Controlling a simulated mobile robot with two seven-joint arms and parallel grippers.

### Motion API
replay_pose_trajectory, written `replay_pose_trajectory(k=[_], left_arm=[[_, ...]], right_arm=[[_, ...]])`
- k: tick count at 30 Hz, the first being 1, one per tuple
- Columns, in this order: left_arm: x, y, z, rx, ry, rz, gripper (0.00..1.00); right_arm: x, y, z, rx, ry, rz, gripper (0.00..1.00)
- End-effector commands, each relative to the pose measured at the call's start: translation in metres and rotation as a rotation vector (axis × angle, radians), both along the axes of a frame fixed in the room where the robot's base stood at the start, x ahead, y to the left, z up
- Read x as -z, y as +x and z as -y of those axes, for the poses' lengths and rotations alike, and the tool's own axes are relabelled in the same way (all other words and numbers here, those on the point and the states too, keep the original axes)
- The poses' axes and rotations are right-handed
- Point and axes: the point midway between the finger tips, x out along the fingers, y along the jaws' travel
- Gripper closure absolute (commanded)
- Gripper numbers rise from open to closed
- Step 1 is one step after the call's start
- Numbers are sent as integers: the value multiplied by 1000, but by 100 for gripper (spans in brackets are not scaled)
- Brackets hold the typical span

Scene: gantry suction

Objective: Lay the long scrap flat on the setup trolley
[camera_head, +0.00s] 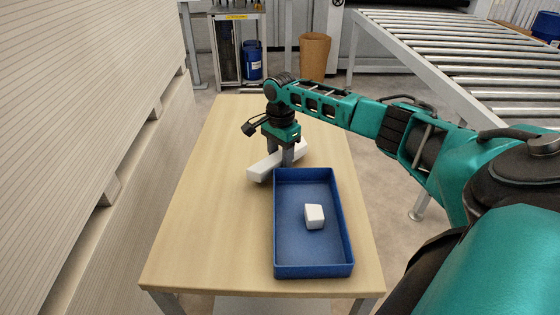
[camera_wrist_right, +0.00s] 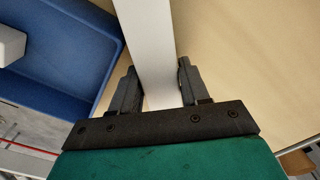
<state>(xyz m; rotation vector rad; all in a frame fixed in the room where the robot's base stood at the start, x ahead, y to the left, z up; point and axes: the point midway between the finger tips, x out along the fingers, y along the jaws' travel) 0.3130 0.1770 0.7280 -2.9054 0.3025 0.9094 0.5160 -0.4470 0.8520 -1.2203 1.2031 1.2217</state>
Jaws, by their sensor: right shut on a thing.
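The long scrap is a white bar (camera_head: 258,173), lying slantwise just behind the blue tray in the head view. It also shows in the wrist view (camera_wrist_right: 150,40), running between the fingers. My right gripper (camera_head: 282,158) is shut on it around its middle, fingers pointing down; the gripper also shows in the wrist view (camera_wrist_right: 154,88). The scrap looks roughly level, at or close above the wooden top of the setup trolley (camera_head: 205,220); I cannot tell whether it touches. My left gripper is not in view.
A blue tray (camera_head: 278,235) stands on the trolley's front right part, holding a small white block (camera_head: 314,216). The trolley top is clear on the left and at the back. Stacked pale boards (camera_head: 90,100) rise on the left. A roller conveyor (camera_head: 470,60) stands at the back right.

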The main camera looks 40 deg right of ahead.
Motion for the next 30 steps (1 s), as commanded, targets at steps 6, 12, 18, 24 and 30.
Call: replay_pose_trajectory(k=[6, 12, 18, 24, 30], left_arm=[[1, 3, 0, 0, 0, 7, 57], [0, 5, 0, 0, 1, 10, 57], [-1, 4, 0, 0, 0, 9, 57], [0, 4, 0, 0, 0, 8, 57], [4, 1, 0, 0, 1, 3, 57]], right_arm=[[16, 1, 0, 0, 1, 3, 91], [16, 1, 0, -1, 1, 3, 91], [20, 1, 0, -1, 0, 2, 51], [20, 0, 0, -1, 0, 2, 44], [15, 1, 0, -1, -1, 4, 44]])
